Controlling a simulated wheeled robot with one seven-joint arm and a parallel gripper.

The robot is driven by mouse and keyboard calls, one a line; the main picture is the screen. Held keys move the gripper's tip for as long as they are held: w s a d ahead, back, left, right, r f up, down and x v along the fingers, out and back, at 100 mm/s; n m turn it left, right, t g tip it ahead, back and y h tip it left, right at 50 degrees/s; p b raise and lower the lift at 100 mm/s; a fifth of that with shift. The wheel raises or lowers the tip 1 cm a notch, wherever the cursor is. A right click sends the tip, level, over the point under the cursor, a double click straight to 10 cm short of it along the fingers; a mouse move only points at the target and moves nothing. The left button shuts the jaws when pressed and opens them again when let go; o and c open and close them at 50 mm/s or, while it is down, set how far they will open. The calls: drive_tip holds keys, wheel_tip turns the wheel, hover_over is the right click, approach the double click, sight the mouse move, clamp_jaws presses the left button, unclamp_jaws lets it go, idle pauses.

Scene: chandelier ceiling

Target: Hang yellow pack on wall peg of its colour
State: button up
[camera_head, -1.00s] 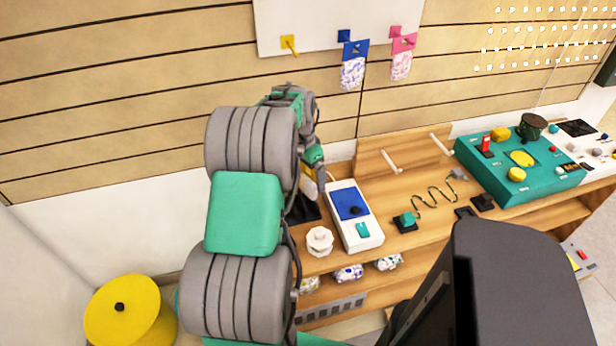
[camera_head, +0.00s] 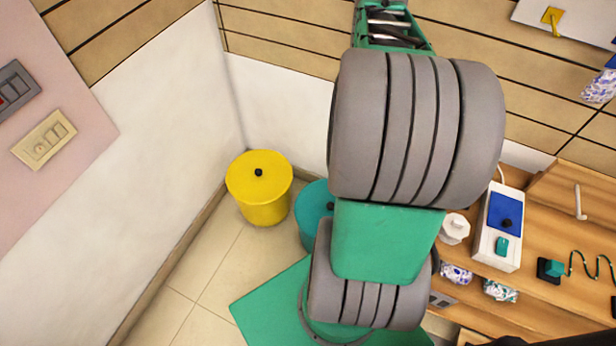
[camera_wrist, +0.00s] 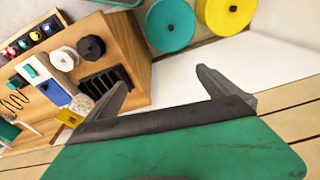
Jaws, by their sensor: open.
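The yellow pack (camera_wrist: 70,117), with a yellow header and a speckled bag, shows in the wrist view beside the bench, left of my gripper and close to its left finger. Part of it may be hidden by the gripper, and I cannot tell what it rests on. My gripper (camera_wrist: 162,86) is open, with nothing between its fingers and bare white wall beyond. In the head view its fingers are out of sight and my arm covers the middle. The yellow peg (camera_head: 552,16) is on a white board at the top right and looks empty.
A blue-header pack (camera_head: 600,86) hangs at the right edge. The bench holds a white device with a blue panel (camera_head: 498,228) and a white knob (camera_head: 455,228). A yellow bin (camera_head: 259,188) and a teal bin (camera_head: 313,213) stand on the floor. A black slotted rack (camera_wrist: 104,86) is near my left finger.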

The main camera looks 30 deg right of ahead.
drive_tip(key=s+a+f+n, duration=0.1)
drive_tip(key=a+n, duration=0.6)
drive_tip(key=a, duration=0.7)
drive_tip(key=s+a+f+n+t+y, duration=0.1)
drive_tip(key=a+f+n, duration=0.3)
drive_tip(key=a, duration=1.1)
drive_tip(key=s+n, duration=0.1)
drive_tip(key=n, duration=0.1)
drive_tip(key=shift+n+y, duration=0.3)
drive_tip(key=shift+n, duration=0.1)
